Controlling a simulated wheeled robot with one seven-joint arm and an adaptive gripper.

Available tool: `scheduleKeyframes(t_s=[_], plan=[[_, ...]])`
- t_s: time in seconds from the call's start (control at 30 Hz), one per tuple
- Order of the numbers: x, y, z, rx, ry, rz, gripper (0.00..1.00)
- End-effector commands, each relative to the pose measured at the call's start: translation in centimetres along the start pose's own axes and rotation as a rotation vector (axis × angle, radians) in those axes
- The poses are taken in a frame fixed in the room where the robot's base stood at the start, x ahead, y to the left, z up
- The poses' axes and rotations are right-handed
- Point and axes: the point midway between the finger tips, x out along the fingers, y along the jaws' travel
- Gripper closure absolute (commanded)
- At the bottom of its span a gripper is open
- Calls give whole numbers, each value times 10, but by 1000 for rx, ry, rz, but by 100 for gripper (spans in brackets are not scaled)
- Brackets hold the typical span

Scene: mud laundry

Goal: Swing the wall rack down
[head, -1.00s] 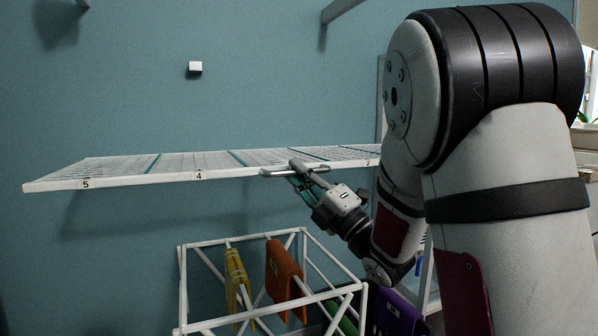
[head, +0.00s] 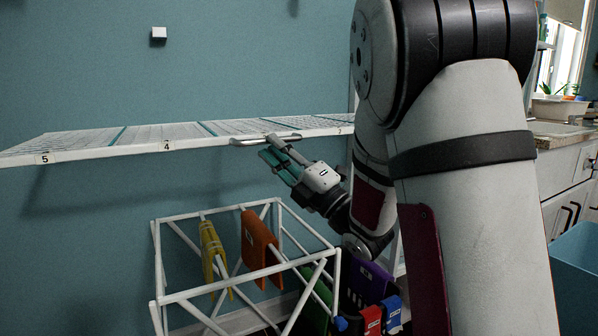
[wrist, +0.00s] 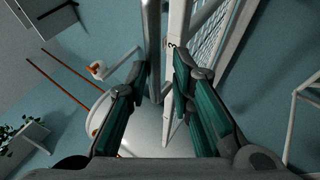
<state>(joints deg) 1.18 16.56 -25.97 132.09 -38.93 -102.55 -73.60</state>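The white wall rack (head: 190,135) stands out from the blue wall as a nearly level shelf, with number labels on its front edge. A grey bar handle (head: 240,142) sits on that edge. My gripper (head: 272,148) is at the handle, just under the rack's edge. In the wrist view my gripper (wrist: 158,72) has its two teal-padded fingers spread apart. The handle bar (wrist: 152,40) runs upward between the fingertips, with the rack's edge (wrist: 178,45) beside it. I cannot tell whether a finger touches the bar.
Below stands a white-framed drying stand (head: 235,282) with yellow (head: 211,250) and orange (head: 260,248) cloths. A counter with a sink (head: 555,127) and a blue bin (head: 580,262) are at the right. A small white block (head: 158,34) is on the wall above.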

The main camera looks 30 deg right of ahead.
Motion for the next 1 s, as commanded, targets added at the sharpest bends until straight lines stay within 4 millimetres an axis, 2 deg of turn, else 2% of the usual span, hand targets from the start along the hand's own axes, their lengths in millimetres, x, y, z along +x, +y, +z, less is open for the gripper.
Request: scheduleKeyframes(t_s=[0.33, 0.7, 1.0], plan=[[-79, -2, 1, 2, -7, -7, 80], [-97, -1, 1, 1, -4, -5, 80], [-100, 0, 0, 1, -1, -3, 80]])
